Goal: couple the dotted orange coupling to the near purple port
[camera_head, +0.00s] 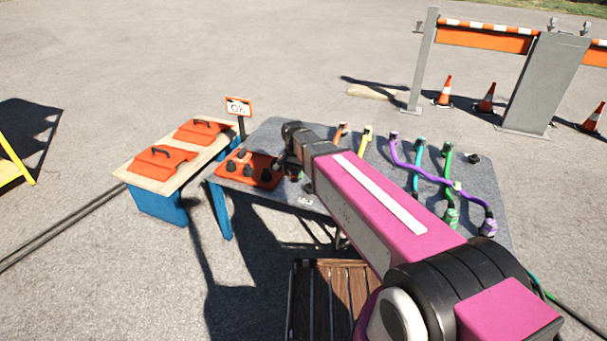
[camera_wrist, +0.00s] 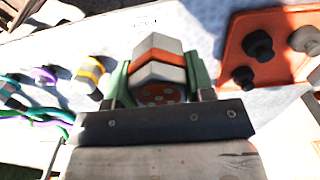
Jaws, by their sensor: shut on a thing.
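My gripper (camera_wrist: 157,82) is shut on the dotted orange coupling (camera_wrist: 158,62), a grey block with an orange band and an orange face with pale dots. In the head view my gripper (camera_head: 293,165) is over the left part of the grey table, beside the orange tray; the coupling cannot be made out there. A purple fitting (camera_head: 487,228) sits at the table's near right, at the near end of a purple cable (camera_head: 428,174). Another purple fitting (camera_head: 393,136) is at the far end. A purple ring (camera_wrist: 45,75) shows at left in the wrist view.
The orange tray (camera_head: 227,171) holds several black fittings; it also shows in the wrist view (camera_wrist: 236,48). Teal, green and yellow cables or fittings stand on the grey table (camera_head: 375,180). An "OK" sign (camera_head: 238,107) and a side bench (camera_head: 131,172) are at left.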

